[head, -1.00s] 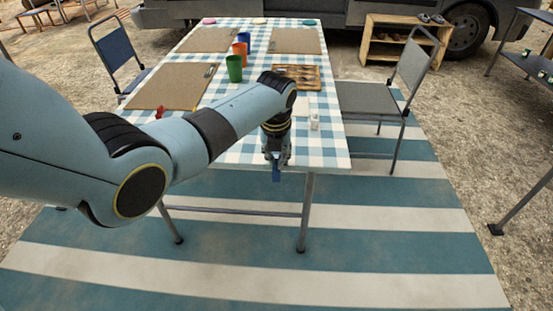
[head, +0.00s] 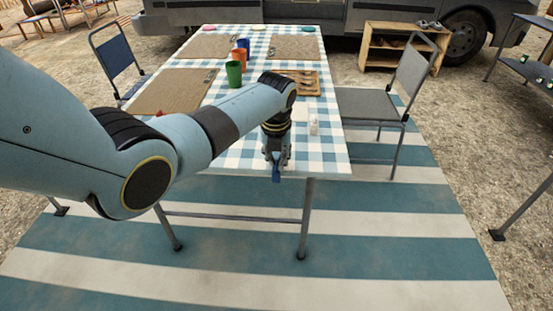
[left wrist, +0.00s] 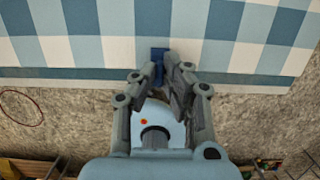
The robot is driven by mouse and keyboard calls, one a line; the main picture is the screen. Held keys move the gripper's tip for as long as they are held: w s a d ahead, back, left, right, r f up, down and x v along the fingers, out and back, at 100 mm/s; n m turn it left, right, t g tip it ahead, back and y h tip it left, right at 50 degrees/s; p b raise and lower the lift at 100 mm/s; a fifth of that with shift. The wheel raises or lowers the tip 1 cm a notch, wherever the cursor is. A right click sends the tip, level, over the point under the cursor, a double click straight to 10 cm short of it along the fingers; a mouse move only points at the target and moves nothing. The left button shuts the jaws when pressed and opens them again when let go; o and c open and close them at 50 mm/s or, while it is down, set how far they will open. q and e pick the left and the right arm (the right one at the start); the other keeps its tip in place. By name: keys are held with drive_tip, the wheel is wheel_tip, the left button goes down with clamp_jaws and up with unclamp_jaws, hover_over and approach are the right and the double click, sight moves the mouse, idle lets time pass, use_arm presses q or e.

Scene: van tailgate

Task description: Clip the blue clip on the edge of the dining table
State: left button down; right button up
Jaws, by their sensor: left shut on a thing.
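The dining table (head: 240,150) has a blue-and-white checked top, and its near edge runs below my left gripper (head: 277,162). The gripper points down at this edge and is shut on the blue clip (head: 276,174), which shows just under the fingertips. In the left wrist view the clip (left wrist: 158,54) sits between the fingertips (left wrist: 161,70) and overlaps the table edge (left wrist: 230,74). I cannot tell whether the clip grips the tabletop. My right gripper is not in view.
Brown placemats (head: 175,91), green, orange and blue cups (head: 234,74) and a wooden tray (head: 300,82) are on the table. A grey chair (head: 378,102) is at the right. The striped mat in front is clear.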

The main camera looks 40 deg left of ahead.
sight(276, 165)
use_arm(q)
drive_tip(key=shift+w+a, duration=0.15)
drive_tip(key=shift+w, duration=0.1)
drive_tip(key=shift+w+a+b, duration=0.2)
drive_tip(key=shift+w+b, duration=0.1)
drive_tip(key=shift+b, duration=0.1)
idle(0.3)
drive_tip(key=c, duration=1.4)
unclamp_jaws()
drive_tip(key=shift+o, duration=0.2)
wheel_tip(276, 165, up, 12)
drive_tip(key=s+d, duration=0.1)
drive_tip(key=s, duration=0.1)
drive_tip(key=shift+f, duration=0.15)
